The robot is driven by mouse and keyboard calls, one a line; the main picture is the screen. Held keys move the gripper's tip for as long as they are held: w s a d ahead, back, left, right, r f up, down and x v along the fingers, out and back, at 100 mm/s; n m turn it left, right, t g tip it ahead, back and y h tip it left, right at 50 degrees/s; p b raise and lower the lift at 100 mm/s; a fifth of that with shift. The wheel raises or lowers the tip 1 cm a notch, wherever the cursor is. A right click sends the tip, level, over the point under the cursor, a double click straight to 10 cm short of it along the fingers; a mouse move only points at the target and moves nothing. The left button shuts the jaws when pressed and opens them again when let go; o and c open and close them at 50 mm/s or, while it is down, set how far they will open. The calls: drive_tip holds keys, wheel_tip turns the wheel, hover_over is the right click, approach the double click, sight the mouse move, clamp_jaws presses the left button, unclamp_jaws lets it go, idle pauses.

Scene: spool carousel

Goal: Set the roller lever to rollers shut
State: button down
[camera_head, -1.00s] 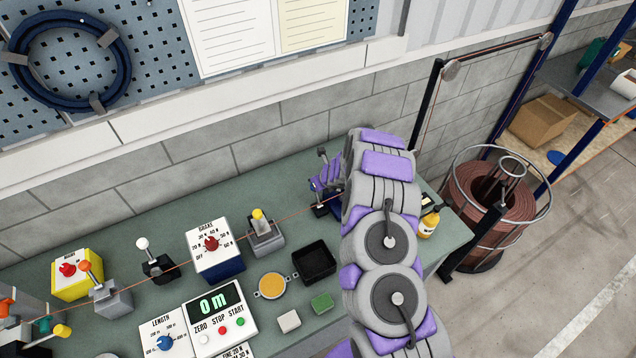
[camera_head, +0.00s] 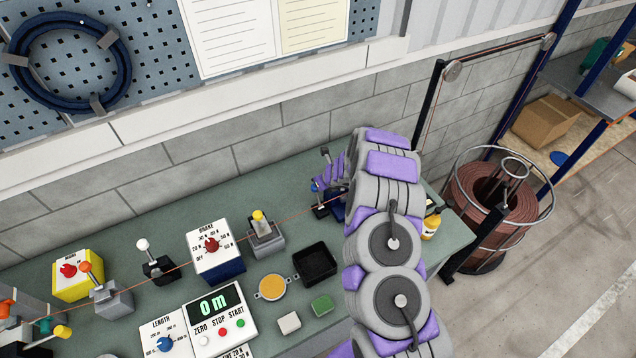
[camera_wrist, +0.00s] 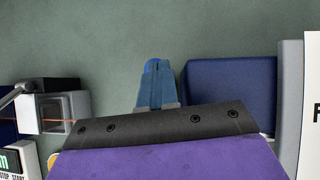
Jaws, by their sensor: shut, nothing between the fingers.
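No label marks the roller lever, so I cannot tell which lever it is. Along the bench stand a white-knobbed lever (camera_head: 143,246), a yellow-knobbed lever (camera_head: 259,217) and an orange-knobbed lever (camera_head: 86,268). My gripper (camera_head: 316,187) is at the bench's right part, right of the yellow-knobbed lever and partly hidden by my arm. In the wrist view my gripper (camera_wrist: 156,68) shows shut and empty, its blue fingertips together. A dark blue box (camera_wrist: 231,95) is just right of the fingers there. Any lever on that box is hidden.
A thin orange wire (camera_head: 293,214) runs along the bench. The brake box (camera_head: 215,262), a black tray (camera_head: 315,262), a meter panel (camera_head: 217,318) and a yellow bottle (camera_head: 431,226) stand around. A copper-coloured coil (camera_head: 466,235) is on the floor.

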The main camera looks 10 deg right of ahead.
wheel_tip(320, 180, up, 12)
drive_tip(key=s+d+p, duration=0.1)
drive_tip(key=shift+s+d+r+p, duration=0.2)
drive_tip(key=shift+s+p, duration=0.1)
drive_tip(key=shift+s, duration=0.1)
idle(0.3)
drive_tip(key=shift+d, duration=0.1)
